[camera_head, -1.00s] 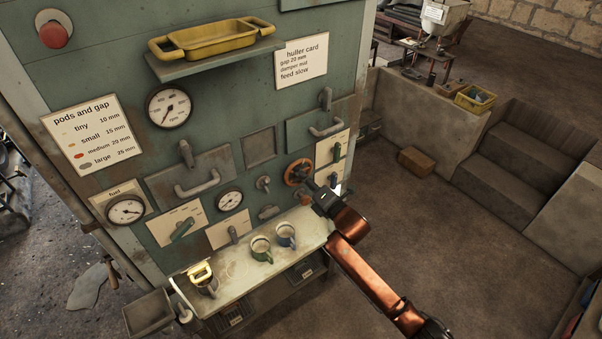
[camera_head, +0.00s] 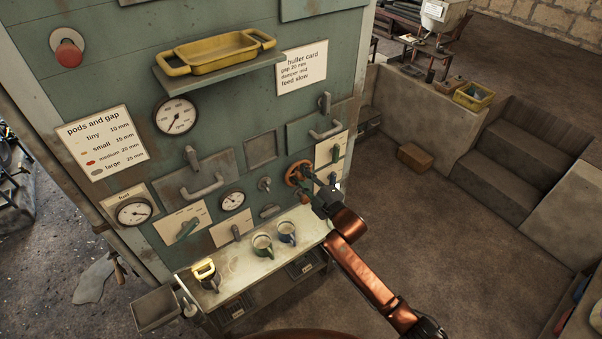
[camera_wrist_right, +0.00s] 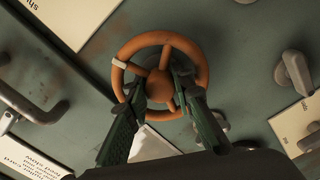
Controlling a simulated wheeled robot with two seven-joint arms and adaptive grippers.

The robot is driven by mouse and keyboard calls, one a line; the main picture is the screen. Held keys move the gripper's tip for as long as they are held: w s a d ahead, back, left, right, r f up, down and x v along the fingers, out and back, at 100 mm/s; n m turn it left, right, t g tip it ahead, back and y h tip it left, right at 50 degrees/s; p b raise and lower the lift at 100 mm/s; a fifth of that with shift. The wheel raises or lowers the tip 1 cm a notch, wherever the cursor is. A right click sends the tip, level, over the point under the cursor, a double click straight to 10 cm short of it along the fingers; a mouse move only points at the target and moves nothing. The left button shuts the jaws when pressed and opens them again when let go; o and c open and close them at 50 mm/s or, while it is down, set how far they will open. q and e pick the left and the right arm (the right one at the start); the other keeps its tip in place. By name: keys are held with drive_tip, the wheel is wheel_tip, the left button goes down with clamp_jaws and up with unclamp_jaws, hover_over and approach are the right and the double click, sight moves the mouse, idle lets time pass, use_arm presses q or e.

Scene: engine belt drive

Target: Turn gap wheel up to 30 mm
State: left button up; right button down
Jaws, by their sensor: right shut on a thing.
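The gap wheel is an orange handwheel (camera_head: 297,174) on the green machine panel, right of the small dial. In the right wrist view the wheel (camera_wrist_right: 128,49) shows its rim, spokes, round hub and one pale band at the upper left of the rim. My right gripper (camera_head: 309,176) reaches the wheel from the lower right. In the right wrist view its two green fingers (camera_wrist_right: 161,92) lie either side of the hub area and are shut on the wheel. The wheel's scale reading cannot be made out. My left gripper is not in view.
A huller card (camera_head: 302,68) reads gap 20 mm. A pods and gap card (camera_head: 101,143) hangs at left. Levers and handles (camera_head: 325,132) surround the wheel.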

drive_tip(key=m+p, duration=0.2)
drive_tip(key=m, duration=0.3)
drive_tip(key=shift+m, duration=0.4)
drive_tip(key=m+p, duration=0.2)
drive_tip(key=m, duration=0.3)
drive_tip(key=m+p, duration=0.1)
drive_tip(key=m, duration=0.4)
drive_tip(key=shift+m+p, duration=0.4)
drive_tip(key=m+p, duration=0.1)
drive_tip(key=m, duration=0.4)
drive_tip(key=c, duration=1.9)
unclamp_jaws()
drive_tip(key=shift+c, duration=0.2)
